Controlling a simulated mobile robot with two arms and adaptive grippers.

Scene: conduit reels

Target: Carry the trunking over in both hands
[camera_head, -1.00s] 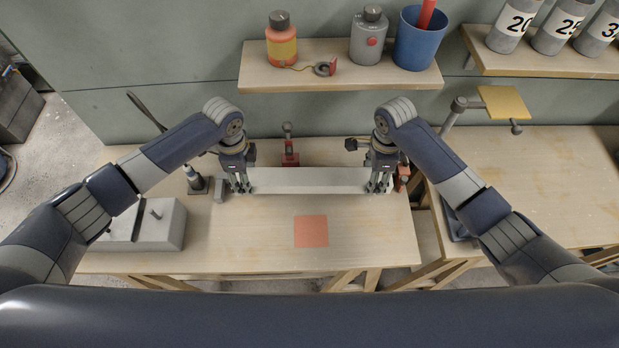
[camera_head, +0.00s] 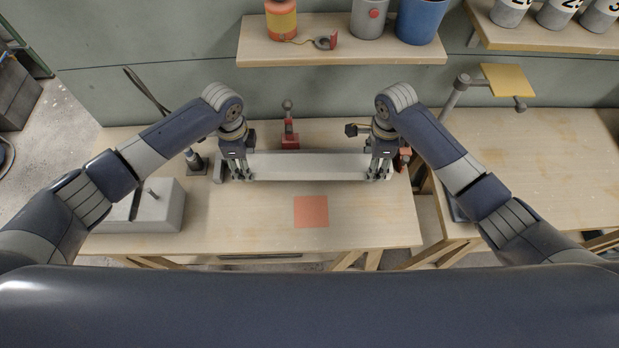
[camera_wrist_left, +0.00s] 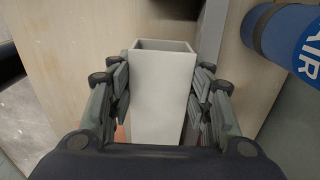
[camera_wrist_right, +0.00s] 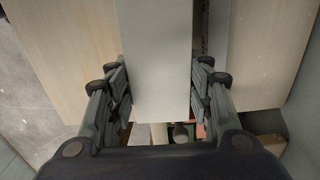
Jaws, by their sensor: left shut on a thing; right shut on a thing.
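The trunking (camera_head: 308,167) is a long, pale grey-white channel lying left to right in front of me in the head view. My left gripper (camera_head: 237,172) is shut on its left end, and my right gripper (camera_head: 380,172) is shut on its right end. In the left wrist view the trunking (camera_wrist_left: 161,95) shows its hollow open end between the fingers. In the right wrist view the trunking (camera_wrist_right: 155,60) runs between both fingers. It looks level; I cannot tell how far it is above the table.
An orange-red square (camera_head: 311,211) marks the bench (camera_head: 260,225) in front of the trunking. A red stand (camera_head: 290,140) is behind it. A grey block (camera_head: 160,207) stands at left. The bench front is clear.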

